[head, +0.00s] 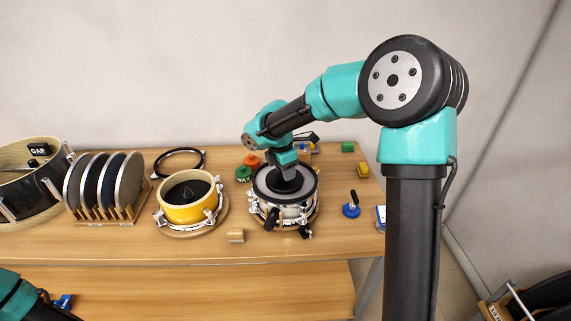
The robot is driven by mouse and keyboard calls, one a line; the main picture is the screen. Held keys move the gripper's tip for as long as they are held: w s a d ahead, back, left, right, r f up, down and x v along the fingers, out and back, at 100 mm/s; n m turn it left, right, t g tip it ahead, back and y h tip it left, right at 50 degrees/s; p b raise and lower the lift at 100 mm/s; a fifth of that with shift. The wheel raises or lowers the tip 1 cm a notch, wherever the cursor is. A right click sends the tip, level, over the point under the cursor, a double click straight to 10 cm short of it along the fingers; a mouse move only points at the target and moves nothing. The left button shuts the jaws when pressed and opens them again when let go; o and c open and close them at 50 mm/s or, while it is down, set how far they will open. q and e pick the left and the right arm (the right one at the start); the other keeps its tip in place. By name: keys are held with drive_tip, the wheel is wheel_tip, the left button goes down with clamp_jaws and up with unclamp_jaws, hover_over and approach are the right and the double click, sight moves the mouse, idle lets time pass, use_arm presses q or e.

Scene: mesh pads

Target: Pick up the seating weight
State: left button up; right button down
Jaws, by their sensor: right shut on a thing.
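My right gripper (285,169) points down over the silver drum (290,212) in the middle of the table. It is shut on the upper part of a dark piece, which I take to be the seating weight (286,184). This piece is inside the drum's rim, over its grey top; I cannot tell whether it touches that top. The gripper hides part of it. Of my left arm only a piece shows in the bottom left corner, and its gripper is not in view.
A yellow drum (186,211) stands left of the silver drum, with a rack of round pads (104,183) and a large wooden drum (25,187) further left. A black ring (180,151) lies behind.

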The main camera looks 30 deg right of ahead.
drive_tip(key=s+a+r, duration=0.1)
drive_tip(key=s+a, duration=0.4)
drive_tip(key=s, duration=0.4)
drive_tip(key=shift+a, duration=0.15)
drive_tip(key=shift+r, duration=0.1)
idle(0.3)
